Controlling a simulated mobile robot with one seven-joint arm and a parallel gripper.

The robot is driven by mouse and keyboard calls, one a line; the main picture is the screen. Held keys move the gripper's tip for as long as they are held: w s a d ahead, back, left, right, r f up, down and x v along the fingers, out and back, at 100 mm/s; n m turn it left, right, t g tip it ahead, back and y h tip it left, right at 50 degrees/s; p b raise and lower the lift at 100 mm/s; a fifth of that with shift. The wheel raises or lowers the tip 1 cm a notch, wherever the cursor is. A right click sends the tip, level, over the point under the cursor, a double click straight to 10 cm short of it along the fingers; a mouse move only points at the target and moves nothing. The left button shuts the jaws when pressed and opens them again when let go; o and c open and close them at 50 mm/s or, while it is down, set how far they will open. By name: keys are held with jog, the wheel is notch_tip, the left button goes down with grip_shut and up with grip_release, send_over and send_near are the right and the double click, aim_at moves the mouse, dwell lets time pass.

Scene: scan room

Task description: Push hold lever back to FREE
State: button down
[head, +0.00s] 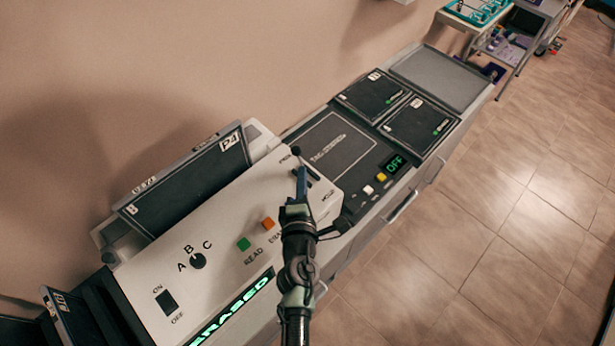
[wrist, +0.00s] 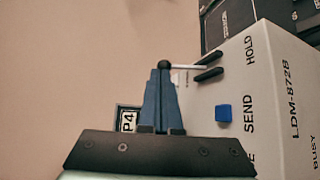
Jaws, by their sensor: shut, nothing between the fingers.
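The hold lever (wrist: 188,66) is a thin pale rod with a black ball knob. It rises from a dark slot in the white console (head: 226,200), near the HOLD label. In the head view the knob (head: 296,151) shows just beyond my fingertips, close to a partly covered label. My gripper (head: 301,172) is shut and empty, its blue fingers together over the slot. In the wrist view the knob sits right at the fingertips (wrist: 159,72). I cannot tell whether they touch. My fingers hide part of the lever in the head view, so its exact slot position is unclear.
The console carries a green button (head: 243,244), an orange button (head: 267,223), a black A-B-C knob (head: 198,261) and a green ERASED display (head: 230,311). A blue SEND button (wrist: 222,113) lies beside the slot. A dark panel reads OFF (head: 395,164). Open floor lies right.

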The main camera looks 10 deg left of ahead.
jog(key=a+r+p+v, duration=0.1)
jog(key=v, duration=0.7)
jog(key=shift+s+d+r, duration=0.25)
jog(key=shift+r, duration=0.1)
